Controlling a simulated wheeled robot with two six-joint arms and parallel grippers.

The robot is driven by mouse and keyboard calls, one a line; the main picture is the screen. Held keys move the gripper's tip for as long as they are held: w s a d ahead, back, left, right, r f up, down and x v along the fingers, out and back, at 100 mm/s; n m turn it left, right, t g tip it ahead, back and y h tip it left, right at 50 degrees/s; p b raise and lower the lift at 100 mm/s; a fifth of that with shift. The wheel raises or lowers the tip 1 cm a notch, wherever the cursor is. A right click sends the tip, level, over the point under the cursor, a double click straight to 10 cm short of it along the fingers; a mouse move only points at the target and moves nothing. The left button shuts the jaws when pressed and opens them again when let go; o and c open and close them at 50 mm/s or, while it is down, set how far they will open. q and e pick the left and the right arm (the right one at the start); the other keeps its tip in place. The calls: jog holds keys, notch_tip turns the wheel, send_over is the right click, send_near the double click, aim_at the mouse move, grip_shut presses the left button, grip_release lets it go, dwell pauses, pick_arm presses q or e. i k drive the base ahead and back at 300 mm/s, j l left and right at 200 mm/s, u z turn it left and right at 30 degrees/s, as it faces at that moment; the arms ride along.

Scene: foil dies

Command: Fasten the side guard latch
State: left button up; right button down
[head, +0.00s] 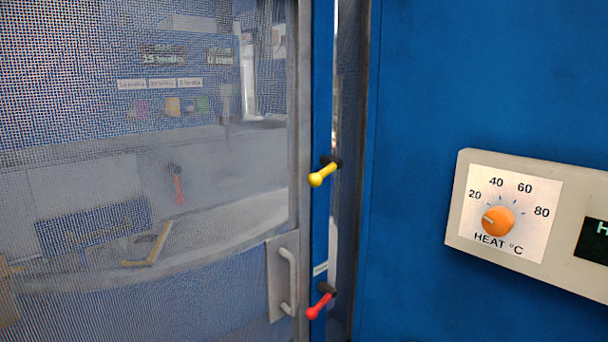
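The side guard (80,190) is a wire-mesh panel with a grey frame, filling the left half of the head view. It has a pale pull handle (291,280) at its lower right edge. The frame's right edge appears to lie against a narrow blue post (322,90); I cannot tell if they touch. Two levers stick out at the post: a yellow-knobbed one (321,177) and, lower, a red one (318,305). Both tilt down to the left. Neither is labelled legibly, so I cannot tell which is the latch. Neither gripper is in view.
A blue cabinet wall (460,70) fills the right side. On it is a beige box with an orange heat dial (498,221) and a dark display (593,241). A narrow gap separates post and cabinet. Machine parts show blurred through the mesh, including a red-orange handle (179,187).

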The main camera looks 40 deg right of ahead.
aim_at(332, 162)
jog(key=z, duration=1.55)
